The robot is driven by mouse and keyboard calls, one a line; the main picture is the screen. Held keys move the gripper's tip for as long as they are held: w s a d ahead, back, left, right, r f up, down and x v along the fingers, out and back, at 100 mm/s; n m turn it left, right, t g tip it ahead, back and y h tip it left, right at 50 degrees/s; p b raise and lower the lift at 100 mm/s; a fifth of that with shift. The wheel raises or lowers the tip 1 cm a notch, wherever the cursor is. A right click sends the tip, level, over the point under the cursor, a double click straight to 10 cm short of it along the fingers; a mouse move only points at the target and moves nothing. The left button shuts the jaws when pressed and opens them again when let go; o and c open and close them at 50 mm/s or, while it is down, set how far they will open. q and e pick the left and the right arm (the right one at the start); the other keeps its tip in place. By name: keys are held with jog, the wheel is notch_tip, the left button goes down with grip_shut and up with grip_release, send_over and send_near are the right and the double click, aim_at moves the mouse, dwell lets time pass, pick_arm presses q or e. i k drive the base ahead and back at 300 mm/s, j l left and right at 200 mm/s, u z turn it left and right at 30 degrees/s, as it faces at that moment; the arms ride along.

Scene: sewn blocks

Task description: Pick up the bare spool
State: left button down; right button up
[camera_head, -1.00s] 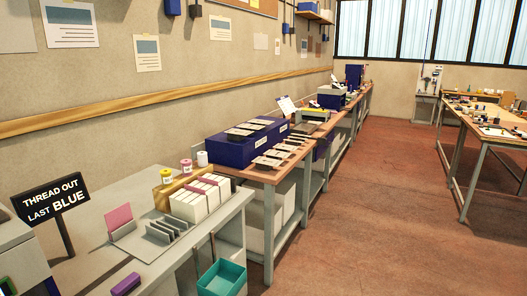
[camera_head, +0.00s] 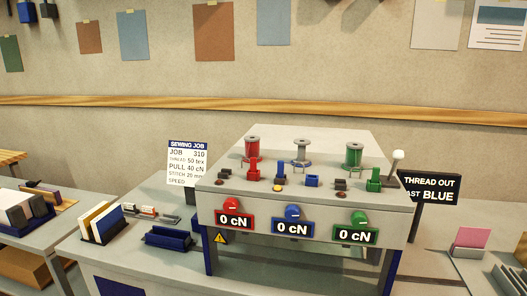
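The bare spool (camera_head: 301,153) stands upright near the middle of the grey machine's top (camera_head: 330,140). It looks grey-white, with no coloured thread on it. A red spool (camera_head: 252,149) stands to its left and a green spool (camera_head: 354,155) to its right, both apart from it. Neither of my grippers is in view.
Small coloured parts, a blue one (camera_head: 312,181) among them, and a white-knobbed lever (camera_head: 397,156) sit on the machine. A job card (camera_head: 188,160) stands left, a black "THREAD OUT LAST BLUE" sign (camera_head: 431,188) right. A blue tray (camera_head: 168,238) lies on the bench.

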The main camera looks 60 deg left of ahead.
aim_at(302, 143)
jog(key=u, duration=1.75)
jog(key=j, duration=0.25)
